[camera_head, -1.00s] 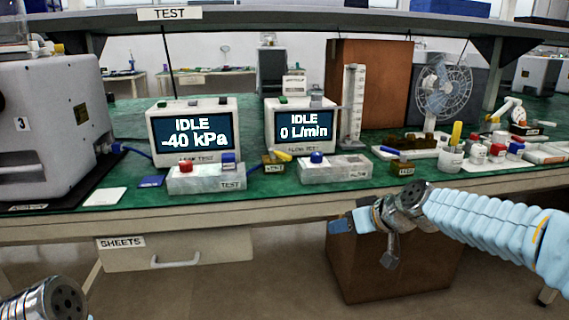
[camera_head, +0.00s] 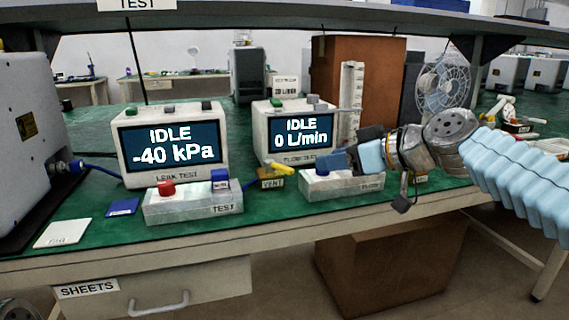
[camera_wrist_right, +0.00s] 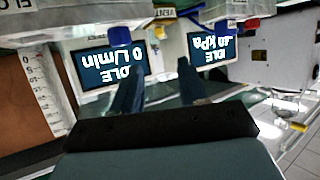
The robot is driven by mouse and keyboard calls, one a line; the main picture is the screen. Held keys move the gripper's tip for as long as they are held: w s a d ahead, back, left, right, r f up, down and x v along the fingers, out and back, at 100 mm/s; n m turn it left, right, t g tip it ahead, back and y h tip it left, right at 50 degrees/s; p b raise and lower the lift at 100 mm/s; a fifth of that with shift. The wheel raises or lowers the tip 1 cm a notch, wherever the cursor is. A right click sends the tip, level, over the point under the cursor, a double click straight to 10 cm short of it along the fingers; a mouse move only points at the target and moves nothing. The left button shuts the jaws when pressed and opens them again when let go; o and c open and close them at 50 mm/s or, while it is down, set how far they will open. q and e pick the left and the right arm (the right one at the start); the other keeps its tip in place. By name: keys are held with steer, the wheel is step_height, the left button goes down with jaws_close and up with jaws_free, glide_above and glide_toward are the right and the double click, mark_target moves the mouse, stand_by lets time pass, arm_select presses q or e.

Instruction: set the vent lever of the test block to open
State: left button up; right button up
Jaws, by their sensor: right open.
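The test block (camera_head: 193,203) is a pale block labelled TEST on the green bench, with a red knob (camera_head: 166,190) and a blue knob (camera_head: 219,179). Right of it, a yellow lever (camera_head: 277,168) sits on a small base labelled VENT (camera_head: 271,184); the lever also shows in the right wrist view (camera_wrist_right: 160,32). I cannot tell its setting. My left jaws are out of frame.
The leak tester (camera_head: 168,145) reads IDLE, -40 kPa; the flow meter (camera_head: 295,133) reads IDLE, 0 L/min. A grey machine (camera_head: 30,140) stands at left, with a white card (camera_head: 63,233) and blue pad (camera_head: 123,207) on the bench. A shelf runs overhead.

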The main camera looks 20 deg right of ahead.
mark_target(286, 167)
steer(key=p+x, duration=0.1)
steer(key=x, duration=1.1)
steer(key=shift+f, duration=0.2)
jaws_close()
